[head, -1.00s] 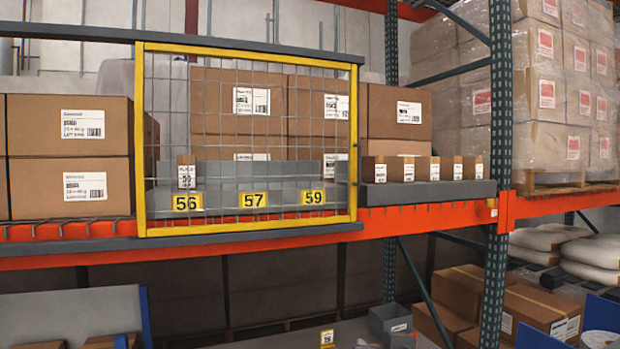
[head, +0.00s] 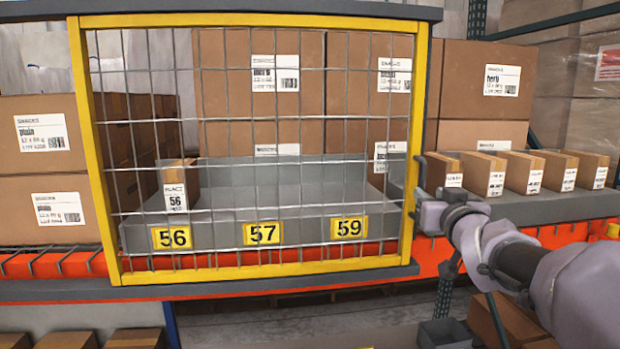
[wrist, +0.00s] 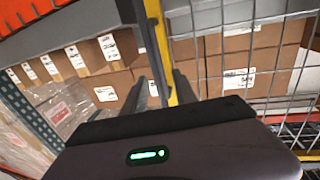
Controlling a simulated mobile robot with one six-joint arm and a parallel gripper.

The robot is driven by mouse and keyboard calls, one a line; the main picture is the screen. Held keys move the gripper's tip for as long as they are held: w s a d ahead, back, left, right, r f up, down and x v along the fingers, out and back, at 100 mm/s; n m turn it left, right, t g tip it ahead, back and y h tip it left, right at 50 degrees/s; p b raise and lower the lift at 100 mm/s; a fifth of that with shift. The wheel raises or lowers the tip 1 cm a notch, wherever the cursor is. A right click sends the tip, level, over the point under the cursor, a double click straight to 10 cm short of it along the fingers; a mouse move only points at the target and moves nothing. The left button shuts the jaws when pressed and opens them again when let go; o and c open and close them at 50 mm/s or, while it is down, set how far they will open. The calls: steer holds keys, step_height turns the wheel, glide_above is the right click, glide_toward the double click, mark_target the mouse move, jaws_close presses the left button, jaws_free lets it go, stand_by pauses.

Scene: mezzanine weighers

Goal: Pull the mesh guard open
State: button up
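The mesh guard (head: 250,20) is a yellow frame with grey wire mesh. It stands in front of a grey shelf tray (head: 145,238) labelled 56, 57 and 59. My gripper (head: 416,190) is at the guard's right upright, about mid-height or lower. In the wrist view, my gripper's two dark fingers (wrist: 163,80) are spread apart, with the guard's yellow upright (wrist: 162,50) passing between them. I see a gap beside the upright, so the fingers do not look closed on it.
A small carton (head: 177,186) stands behind the mesh above label 56. Several small cartons (head: 525,172) line the ledge right of the guard, close to my arm. Large cartons (head: 40,135) stand at the left. A dark rail (head: 230,290) runs under the guard.

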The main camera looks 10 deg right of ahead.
mark_target(423, 187)
steer(key=w, duration=0.4)
steer(key=shift+w+d+r+p, duration=0.15)
steer(key=shift+d+p, duration=0.2)
steer(key=shift+w+a+r, duration=0.1)
steer(key=shift+w+r, duration=0.05)
steer(key=shift+w, duration=0.45)
steer(key=shift+w+d+f, duration=0.2)
steer(key=shift+w+d, duration=0.1)
steer(key=shift+w, duration=0.3)
steer(key=shift+s, duration=0.1)
steer(key=shift+s+a+r, duration=0.1)
steer(key=shift+s+a, duration=0.05)
steer(key=c, duration=0.3)
jaws_close()
